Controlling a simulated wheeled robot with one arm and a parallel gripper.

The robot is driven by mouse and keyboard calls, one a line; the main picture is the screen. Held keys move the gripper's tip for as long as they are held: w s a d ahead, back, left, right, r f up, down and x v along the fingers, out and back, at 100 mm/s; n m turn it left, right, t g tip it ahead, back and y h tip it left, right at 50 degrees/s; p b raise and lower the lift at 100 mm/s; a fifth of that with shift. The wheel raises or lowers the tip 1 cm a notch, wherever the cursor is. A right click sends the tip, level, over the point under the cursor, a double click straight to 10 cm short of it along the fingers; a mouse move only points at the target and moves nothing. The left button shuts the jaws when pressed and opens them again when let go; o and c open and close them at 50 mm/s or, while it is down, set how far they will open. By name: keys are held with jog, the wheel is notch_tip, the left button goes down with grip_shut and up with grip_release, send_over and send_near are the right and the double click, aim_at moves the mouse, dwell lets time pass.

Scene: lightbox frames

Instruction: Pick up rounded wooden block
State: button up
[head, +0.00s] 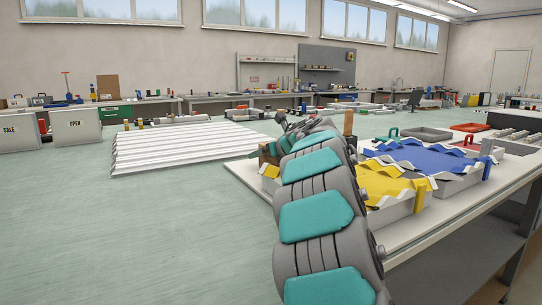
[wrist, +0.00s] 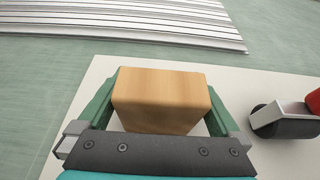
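The wooden block (wrist: 160,98), light brown with softened edges, is in the middle of the wrist view, over the white table top (wrist: 85,100). My gripper (wrist: 164,85) has its two green fingers on either side of the block, very close to its upper edges. Pale gaps show beside its lower part, and I cannot tell whether both fingers press on it. In the head view my arm hides most of my gripper (head: 285,142); a brown patch beside it may be the block.
A red and grey object with a black rounded part (wrist: 285,125) lies right of my gripper. Yellow (head: 395,183) and blue (head: 430,158) sheets cover boxes on the table. White ribbed panels (head: 180,145) lie on the floor beyond; open floor is at left.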

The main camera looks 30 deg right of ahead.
jog(key=c, duration=1.1)
jog(key=shift+r, duration=0.1)
notch_tip(320, 180, up, 10)
jog(key=shift+f+p, duration=0.1)
jog(key=shift+p, duration=0.2)
